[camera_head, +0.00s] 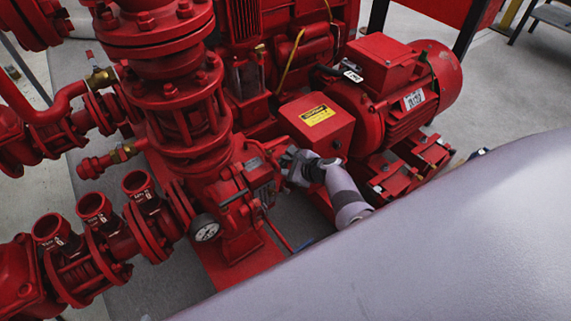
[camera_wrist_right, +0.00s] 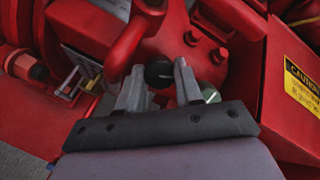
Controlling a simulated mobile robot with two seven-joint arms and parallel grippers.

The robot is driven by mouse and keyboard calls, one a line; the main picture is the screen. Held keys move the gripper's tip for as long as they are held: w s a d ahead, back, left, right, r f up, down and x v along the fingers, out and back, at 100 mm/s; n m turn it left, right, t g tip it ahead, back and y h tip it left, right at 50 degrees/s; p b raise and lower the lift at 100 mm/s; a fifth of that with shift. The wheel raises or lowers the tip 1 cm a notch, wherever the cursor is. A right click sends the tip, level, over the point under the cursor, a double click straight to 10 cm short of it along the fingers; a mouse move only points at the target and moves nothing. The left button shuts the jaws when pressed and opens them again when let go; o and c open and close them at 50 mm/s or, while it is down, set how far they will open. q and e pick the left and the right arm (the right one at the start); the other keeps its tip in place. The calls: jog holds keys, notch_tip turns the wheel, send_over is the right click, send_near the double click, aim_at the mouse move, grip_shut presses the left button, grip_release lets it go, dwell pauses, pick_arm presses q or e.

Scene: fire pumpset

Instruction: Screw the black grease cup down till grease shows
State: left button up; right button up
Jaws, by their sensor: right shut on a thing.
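The black grease cup (camera_wrist_right: 158,73) is a small dark round cap in the right wrist view, low against the red pump housing. My right gripper (camera_wrist_right: 160,78) has one grey finger on each side of it and is shut on it. In the head view the right gripper (camera_head: 287,163) is at the pump's bearing housing, left of the motor, and hides the cup there. The cup's underside and thread are hidden by the fingers, so I cannot tell how far down it sits. My left gripper is not in view.
A red box with a yellow caution label (camera_head: 317,115) stands close right of the gripper, with the red motor (camera_head: 400,75) behind. A pressure gauge (camera_head: 205,228) and flanged pipes are at left. A red pipe (camera_wrist_right: 130,42) runs close to the left finger.

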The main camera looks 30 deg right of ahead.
jog(key=o, duration=0.7)
jog(key=shift+o, duration=0.4)
jog(key=shift+s+d+r+p, duration=0.1)
jog(key=shift+s+r+p, duration=0.1)
jog(key=shift+s+p, duration=0.1)
jog(key=p+v, duration=0.4)
jog(key=v, duration=0.2)
jog(key=shift+s+r, duration=0.15)
jog(key=shift+r, duration=0.05)
